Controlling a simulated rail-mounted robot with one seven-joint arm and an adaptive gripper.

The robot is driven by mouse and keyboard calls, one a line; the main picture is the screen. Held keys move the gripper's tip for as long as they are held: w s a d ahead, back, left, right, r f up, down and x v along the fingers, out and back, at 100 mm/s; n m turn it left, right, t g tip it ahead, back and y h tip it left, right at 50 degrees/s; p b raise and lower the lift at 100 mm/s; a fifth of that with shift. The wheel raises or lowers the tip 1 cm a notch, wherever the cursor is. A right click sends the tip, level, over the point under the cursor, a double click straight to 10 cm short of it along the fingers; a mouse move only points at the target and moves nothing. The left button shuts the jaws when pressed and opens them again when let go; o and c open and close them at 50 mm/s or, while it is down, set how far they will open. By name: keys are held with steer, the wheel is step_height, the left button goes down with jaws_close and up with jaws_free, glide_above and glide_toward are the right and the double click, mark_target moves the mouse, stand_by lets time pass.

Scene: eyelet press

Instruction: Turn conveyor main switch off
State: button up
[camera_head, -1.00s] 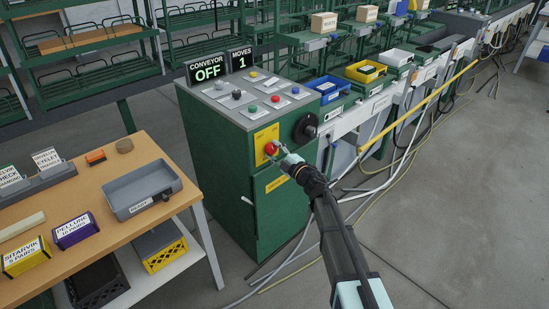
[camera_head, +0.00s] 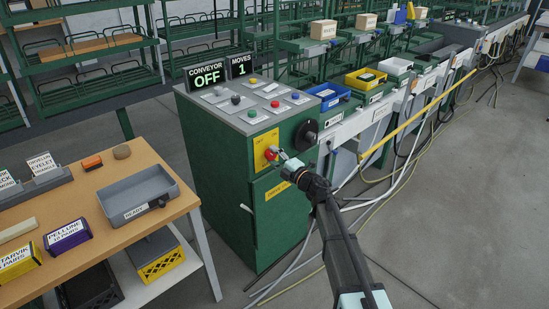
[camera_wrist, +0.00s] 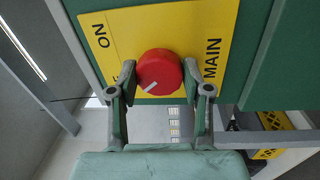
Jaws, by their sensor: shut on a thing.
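The conveyor main switch is a round red knob (camera_wrist: 159,68) on a yellow plate (camera_wrist: 125,32) marked ON and MAIN. A white line on the knob's face points to the lower left in the wrist view, towards lettering partly hidden by a finger. My gripper (camera_wrist: 159,78) has one finger on each side of the knob and is shut on it. In the head view, my gripper (camera_head: 283,162) reaches the knob (camera_head: 270,153) on the front of a green cabinet (camera_head: 218,165). The conveyor display (camera_head: 208,75) on top reads OFF.
A moves display (camera_head: 242,64) reads 1. Several coloured buttons stand on the cabinet top. A black rotary handle (camera_head: 306,135) is right of the switch. A wooden table (camera_head: 105,205) with a grey tray (camera_head: 138,195) stands left. Cables lie on the floor at right.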

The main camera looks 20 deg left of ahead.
steer(key=shift+r, duration=0.1)
steer(key=o, duration=1.2)
steer(key=shift+a, duration=0.1)
steer(key=shift+c, duration=0.2)
steer(key=v, duration=1.2)
